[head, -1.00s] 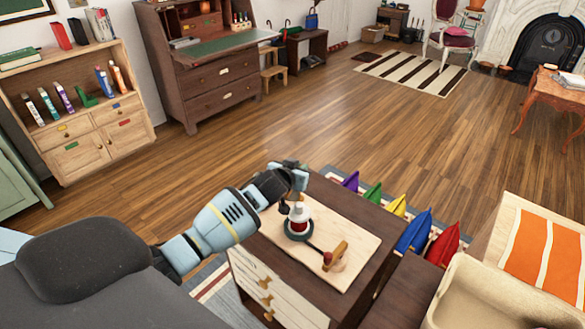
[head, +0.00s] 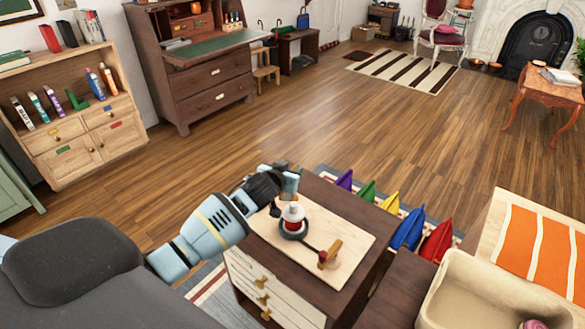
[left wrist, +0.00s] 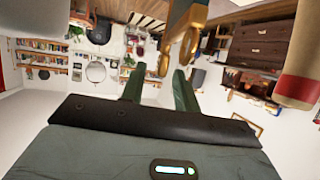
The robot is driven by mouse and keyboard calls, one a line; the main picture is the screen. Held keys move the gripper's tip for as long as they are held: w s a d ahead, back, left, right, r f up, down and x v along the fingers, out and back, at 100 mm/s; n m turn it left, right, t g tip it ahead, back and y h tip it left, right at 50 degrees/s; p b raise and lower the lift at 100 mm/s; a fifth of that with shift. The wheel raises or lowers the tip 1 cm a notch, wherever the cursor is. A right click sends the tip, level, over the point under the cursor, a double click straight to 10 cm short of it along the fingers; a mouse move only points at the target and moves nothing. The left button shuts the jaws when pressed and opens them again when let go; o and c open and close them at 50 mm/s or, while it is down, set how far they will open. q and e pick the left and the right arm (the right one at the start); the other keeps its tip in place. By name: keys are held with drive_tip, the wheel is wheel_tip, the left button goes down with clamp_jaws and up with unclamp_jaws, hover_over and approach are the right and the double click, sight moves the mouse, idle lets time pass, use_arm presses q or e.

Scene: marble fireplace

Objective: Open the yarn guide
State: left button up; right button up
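The yarn winder stands on a pale wooden board (head: 335,235) on top of a dark small cabinet. It has a red and white cone (head: 293,213) in a dark ring, and a thin arm leading to a wooden upright (head: 330,253) with a red knob. My left gripper (head: 287,176) is just behind the cone, at the board's far edge. In the left wrist view its two green fingers (left wrist: 157,88) are apart, with a brass looped piece (left wrist: 165,55), possibly the yarn guide, near their tips. Contact cannot be told. The cone (left wrist: 298,75) shows at right. My right gripper is out of view.
Purple, green, yellow, blue and red pointed items (head: 408,228) stand right of the cabinet. A cream bin (head: 455,295) with a pink item (head: 534,324) and an orange striped cloth (head: 530,240) are at right. A bookshelf (head: 65,115) and desk (head: 205,75) stand behind. The middle floor is clear.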

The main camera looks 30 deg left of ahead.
use_arm(q)
drive_tip(key=v, duration=0.5)
drive_tip(key=shift+s+r+p, duration=0.2)
drive_tip(key=shift+s+p, duration=0.05)
drive_tip(key=shift+p, duration=0.1)
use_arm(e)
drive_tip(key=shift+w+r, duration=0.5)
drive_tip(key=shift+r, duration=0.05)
